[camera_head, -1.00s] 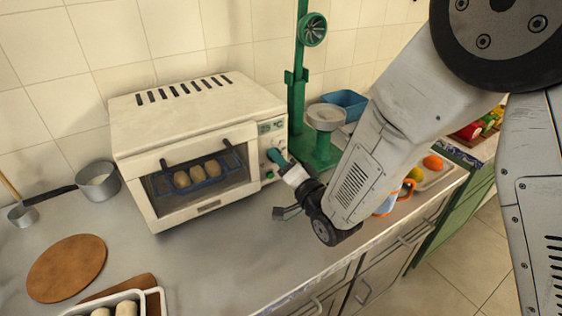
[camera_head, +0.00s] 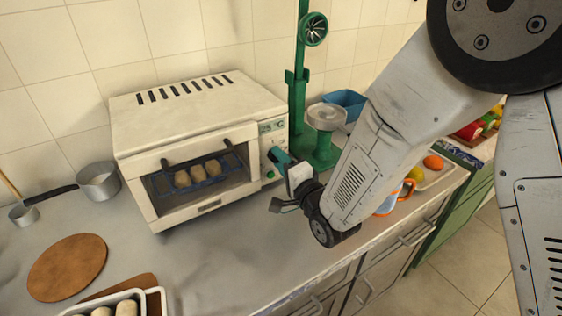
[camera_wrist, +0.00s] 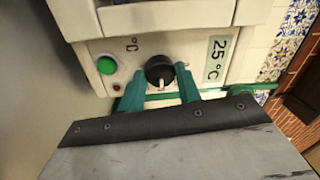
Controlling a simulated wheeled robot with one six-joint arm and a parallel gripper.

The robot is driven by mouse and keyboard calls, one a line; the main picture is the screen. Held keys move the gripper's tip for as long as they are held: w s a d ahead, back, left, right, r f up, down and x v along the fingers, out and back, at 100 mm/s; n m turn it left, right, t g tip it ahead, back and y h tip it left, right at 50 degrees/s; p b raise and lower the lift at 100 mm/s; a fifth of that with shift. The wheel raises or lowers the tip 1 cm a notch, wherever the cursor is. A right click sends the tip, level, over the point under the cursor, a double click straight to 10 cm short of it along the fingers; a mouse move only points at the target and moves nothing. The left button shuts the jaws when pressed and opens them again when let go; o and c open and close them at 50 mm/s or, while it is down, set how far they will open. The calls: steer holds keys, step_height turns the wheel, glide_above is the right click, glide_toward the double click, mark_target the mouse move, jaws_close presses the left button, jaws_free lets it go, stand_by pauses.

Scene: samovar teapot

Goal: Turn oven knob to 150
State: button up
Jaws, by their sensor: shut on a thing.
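The white toaster oven (camera_head: 190,110) stands on the counter with its door shut and several bread rolls (camera_head: 195,174) inside. In the wrist view its control panel shows the black knob (camera_wrist: 158,69) with a white pointer directed downward in the picture. A display (camera_wrist: 216,58) reads 25 °C. A green button (camera_wrist: 106,65) sits left of the knob. My gripper (camera_head: 279,156) is at the oven's right front panel, and its green fingers are shut on the knob, one on each side. In the head view the gripper hides the knob.
A green stand (camera_head: 298,90) with a scale-like pan rises close right of the oven. A blue bin (camera_head: 346,103) and a fruit tray (camera_head: 438,178) are farther right. A pot (camera_head: 99,182) and round board (camera_head: 67,268) are left. The counter before the oven is clear.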

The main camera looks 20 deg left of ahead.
steer(key=o, duration=1)
steer(key=shift+d, duration=0.1)
steer(key=shift+c, duration=0.2)
steer(key=shift+s+d, duration=0.1)
steer(key=v, duration=0.7)
steer(key=shift+s+d, duration=0.2)
